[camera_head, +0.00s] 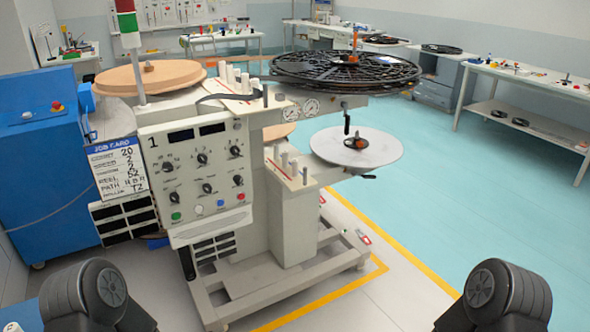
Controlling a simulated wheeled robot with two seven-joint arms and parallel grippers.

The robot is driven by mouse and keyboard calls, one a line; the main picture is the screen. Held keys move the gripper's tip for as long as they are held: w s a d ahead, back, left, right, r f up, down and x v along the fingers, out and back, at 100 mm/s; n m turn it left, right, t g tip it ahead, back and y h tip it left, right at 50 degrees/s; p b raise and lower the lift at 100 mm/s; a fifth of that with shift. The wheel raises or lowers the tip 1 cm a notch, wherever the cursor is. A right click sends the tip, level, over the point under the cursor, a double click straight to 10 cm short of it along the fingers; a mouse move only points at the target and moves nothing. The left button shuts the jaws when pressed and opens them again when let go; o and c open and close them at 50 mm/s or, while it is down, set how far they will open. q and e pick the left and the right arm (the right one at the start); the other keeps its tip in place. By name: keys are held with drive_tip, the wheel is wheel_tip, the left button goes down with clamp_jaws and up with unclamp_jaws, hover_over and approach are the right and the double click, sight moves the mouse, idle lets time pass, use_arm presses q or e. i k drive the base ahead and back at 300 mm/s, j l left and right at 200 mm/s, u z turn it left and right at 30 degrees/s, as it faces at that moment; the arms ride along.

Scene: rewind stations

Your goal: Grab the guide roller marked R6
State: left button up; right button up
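No roller marking R6 is legible in the head view. Several small white upright rollers (237,78) stand on the top deck of the rewind machine marked 1 (195,165). More white posts or rollers (285,163) stand on its lower side deck. Any markings on them are too small to read. Neither gripper is in view; only dark rounded links of my arms show at the bottom left and bottom right corners.
A black spoked reel (346,70) overhangs the machine's right side above a pale disc (356,147). A blue cabinet (45,160) stands left, beside a job card (118,168). A bench (535,80) with small parts is far right. Turquoise floor on the right is open.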

sight(294, 161)
drive_tip(key=i+l+u, duration=0.1)
drive_tip(key=i+l, duration=0.25)
drive_tip(key=l, duration=0.15)
drive_tip(key=i+l+u, duration=0.15)
drive_tip(key=i+l, duration=0.2)
drive_tip(key=l, duration=0.15)
drive_tip(key=i+l+u, duration=0.1)
drive_tip(key=i+l, duration=0.2)
drive_tip(key=l, duration=0.2)
drive_tip(key=i+l+u, duration=0.15)
drive_tip(key=i+l, duration=0.15)
drive_tip(key=l, duration=0.3)
drive_tip(key=i+l+u, duration=0.1)
drive_tip(key=i+l, duration=0.15)
drive_tip(key=l, duration=0.35)
drive_tip(key=i+l+u, duration=0.1)
drive_tip(key=l, duration=0.5)
drive_tip(key=i+l+u, duration=0.15)
drive_tip(key=i+l, duration=0.2)
drive_tip(key=l, duration=0.3)
drive_tip(key=i+l+u, duration=0.1)
drive_tip(key=l, duration=0.55)
drive_tip(key=i, duration=0.05)
